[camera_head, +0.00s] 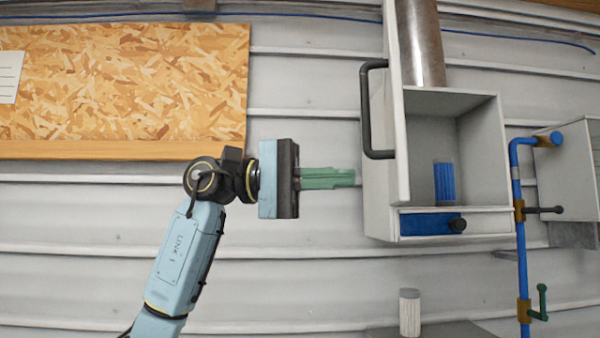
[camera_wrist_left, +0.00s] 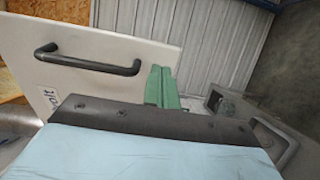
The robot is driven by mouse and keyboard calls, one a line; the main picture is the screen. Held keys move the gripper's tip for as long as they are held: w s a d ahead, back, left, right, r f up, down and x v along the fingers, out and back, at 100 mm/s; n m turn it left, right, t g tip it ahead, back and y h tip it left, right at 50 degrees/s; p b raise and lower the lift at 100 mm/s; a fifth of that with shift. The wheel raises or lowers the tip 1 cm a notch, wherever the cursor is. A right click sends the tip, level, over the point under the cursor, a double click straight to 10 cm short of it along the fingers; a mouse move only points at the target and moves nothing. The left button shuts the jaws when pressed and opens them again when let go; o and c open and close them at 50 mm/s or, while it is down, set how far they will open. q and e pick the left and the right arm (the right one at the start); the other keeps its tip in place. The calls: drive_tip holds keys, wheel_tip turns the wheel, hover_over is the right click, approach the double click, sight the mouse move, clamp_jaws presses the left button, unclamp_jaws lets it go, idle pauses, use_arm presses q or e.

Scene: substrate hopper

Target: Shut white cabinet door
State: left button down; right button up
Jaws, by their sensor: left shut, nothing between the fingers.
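The white cabinet (camera_head: 484,140) is on the wall at the right of the head view. Its white door (camera_head: 400,130) stands wide open at the cabinet's left side, with a black bar handle (camera_head: 366,110). My left gripper (camera_head: 350,177) has green fingers held together and empty. They point right, towards the door and the cabinet's left side, below the handle. In the left wrist view the door (camera_wrist_left: 135,45) and its handle (camera_wrist_left: 88,60) show at the left. The fingers (camera_wrist_left: 162,75) overlap the door's right edge there; I cannot tell if they touch it. My right gripper is not in view.
Inside the cabinet stands a blue ribbed cylinder (camera_head: 444,184), above a blue drawer-like part (camera_head: 425,224). A metal duct (camera_head: 420,45) rises above. Blue pipes (camera_head: 521,245) run at the right. A white canister (camera_head: 410,312) stands below. A wooden board (camera_head: 120,85) hangs at the left.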

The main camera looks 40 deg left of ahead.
sight(397, 176)
use_arm(q)
drive_tip(key=shift+p+x, duration=0.55)
drive_tip(key=shift+x, duration=2.05)
